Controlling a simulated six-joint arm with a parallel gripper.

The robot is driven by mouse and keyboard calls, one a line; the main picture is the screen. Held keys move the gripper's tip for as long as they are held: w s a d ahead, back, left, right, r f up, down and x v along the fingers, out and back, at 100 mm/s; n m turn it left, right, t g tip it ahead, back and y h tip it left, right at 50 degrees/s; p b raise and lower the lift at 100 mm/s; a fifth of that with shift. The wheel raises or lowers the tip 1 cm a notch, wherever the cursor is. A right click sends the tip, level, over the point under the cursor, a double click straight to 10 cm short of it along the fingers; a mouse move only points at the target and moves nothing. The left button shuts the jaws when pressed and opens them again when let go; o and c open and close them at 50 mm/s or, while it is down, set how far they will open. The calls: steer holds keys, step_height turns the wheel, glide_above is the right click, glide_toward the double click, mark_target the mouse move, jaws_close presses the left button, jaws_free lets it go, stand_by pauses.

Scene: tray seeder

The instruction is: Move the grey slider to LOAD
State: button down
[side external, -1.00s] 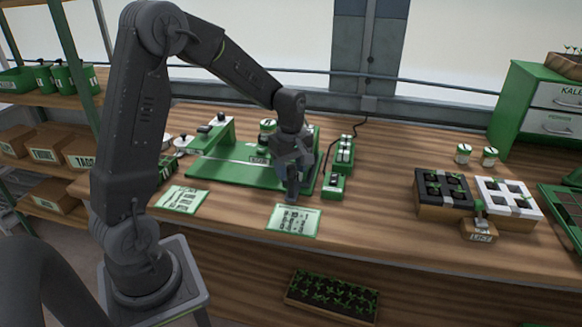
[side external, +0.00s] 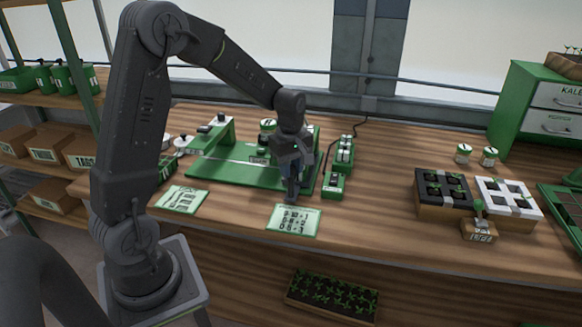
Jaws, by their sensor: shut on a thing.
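The green tray seeder (side external: 225,172) sits on the wooden bench at the middle left of the side external view. My gripper (side external: 291,196) points down at the seeder's front right edge. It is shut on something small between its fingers. The grey slider is hidden behind my gripper and cannot be made out, and I cannot read the LOAD mark. A small green box (side external: 333,186) with light tops stands just right of my gripper, and a longer green box with light buttons (side external: 344,152) stands behind it.
A printed card (side external: 293,220) lies just in front of my gripper, and another card (side external: 181,199) lies to the left. A dark seedling tray (side external: 443,192) and a white tray (side external: 508,197) stand at the right. The bench between is clear.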

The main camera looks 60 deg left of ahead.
steer(key=shift+s+a, duration=0.1)
steer(key=s+a, duration=1.4)
steer(key=c, duration=0.9)
jaws_free()
steer(key=shift+r, duration=0.1)
step_height(320, 180, up, 14)
